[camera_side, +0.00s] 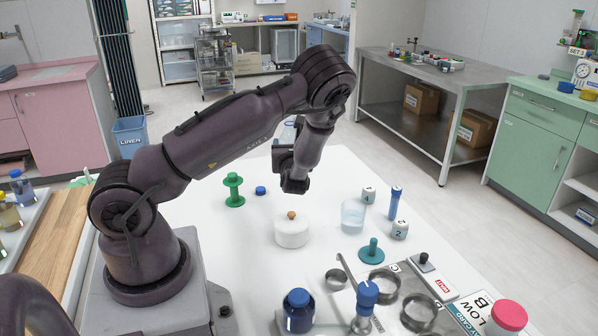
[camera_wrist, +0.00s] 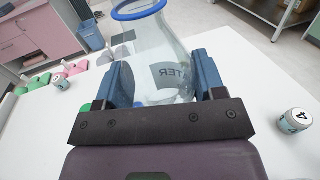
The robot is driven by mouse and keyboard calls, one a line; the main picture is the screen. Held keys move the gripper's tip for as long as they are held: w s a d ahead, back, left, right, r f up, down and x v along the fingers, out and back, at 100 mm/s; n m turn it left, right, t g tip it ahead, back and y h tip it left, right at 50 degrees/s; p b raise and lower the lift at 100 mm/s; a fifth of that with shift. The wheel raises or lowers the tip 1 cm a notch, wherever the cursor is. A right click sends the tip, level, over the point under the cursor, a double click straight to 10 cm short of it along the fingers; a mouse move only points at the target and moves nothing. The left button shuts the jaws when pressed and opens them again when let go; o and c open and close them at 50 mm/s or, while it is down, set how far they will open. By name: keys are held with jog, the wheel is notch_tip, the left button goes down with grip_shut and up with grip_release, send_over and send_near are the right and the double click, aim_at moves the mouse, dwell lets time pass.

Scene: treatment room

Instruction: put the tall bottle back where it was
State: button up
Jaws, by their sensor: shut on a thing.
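The tall bottle (camera_wrist: 160,55) is clear, with a blue rim and a grey label whose visible letters read "TER" in the wrist view. It stands between the two blue fingers of my gripper (camera_wrist: 165,82), which is shut on it. In the side view only a little clear glass (camera_side: 287,132) shows behind my gripper (camera_side: 285,160), above the far part of the white table (camera_side: 255,215). The bottle's base is hidden, so I cannot tell whether it touches the table.
A green spool (camera_side: 234,190) and a blue cap (camera_side: 260,190) are left of my gripper. Nearer stand a white lidded pot (camera_side: 292,232), a clear cup (camera_side: 353,216), a blue marker (camera_side: 395,203) and a teal knob (camera_side: 371,250). A numbered block (camera_wrist: 295,121) is right in the wrist view.

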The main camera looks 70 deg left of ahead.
jog(key=shift+w+a+f, duration=0.6)
jog(key=shift+f, duration=0.9)
jog(key=shift+w+a+f, duration=0.55)
jog(key=shift+f, duration=0.95)
jog(key=shift+w+a+f, duration=0.6)
jog(key=shift+f, duration=0.9)
jog(key=shift+f, duration=0.2)
jog(key=o, duration=1.1)
jog(key=shift+c, duration=0.2)
jog(key=shift+r, duration=0.15)
